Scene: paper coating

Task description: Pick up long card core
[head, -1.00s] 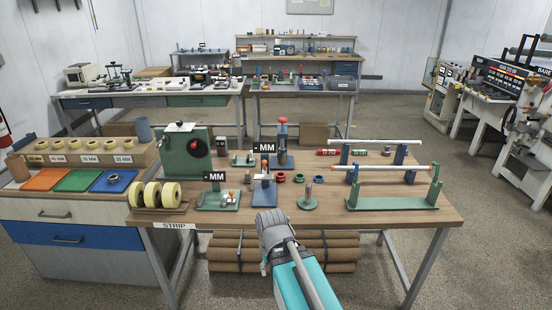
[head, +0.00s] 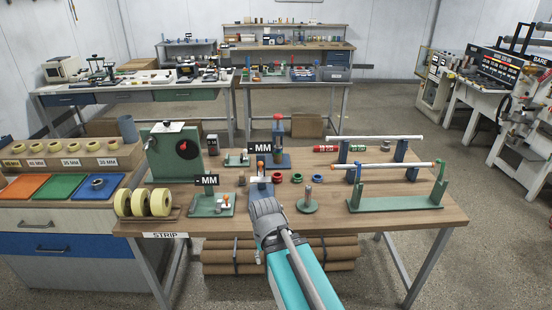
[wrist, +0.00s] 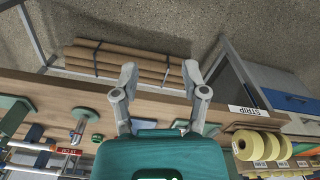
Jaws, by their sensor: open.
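Several long brown card tubes (head: 325,253) lie strapped in a bundle under the near bench. They also show at the top of the wrist view (wrist: 135,62). A small brown cylinder (head: 242,180) stands on the bench top; I cannot tell which of these is the long card core. My gripper (head: 266,207) is above the front edge of the bench in the head view, its fingers partly hidden by the wrist. In the wrist view my gripper (wrist: 160,72) has its two fingers spread wide with nothing between them.
The wooden bench (head: 400,210) carries a green winding fixture (head: 172,155), yellow tape rolls (head: 145,203), red and green rings and a green stand with a white roller (head: 390,165). A drawer unit (head: 50,240) stands left. Floor (head: 500,260) is free at right.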

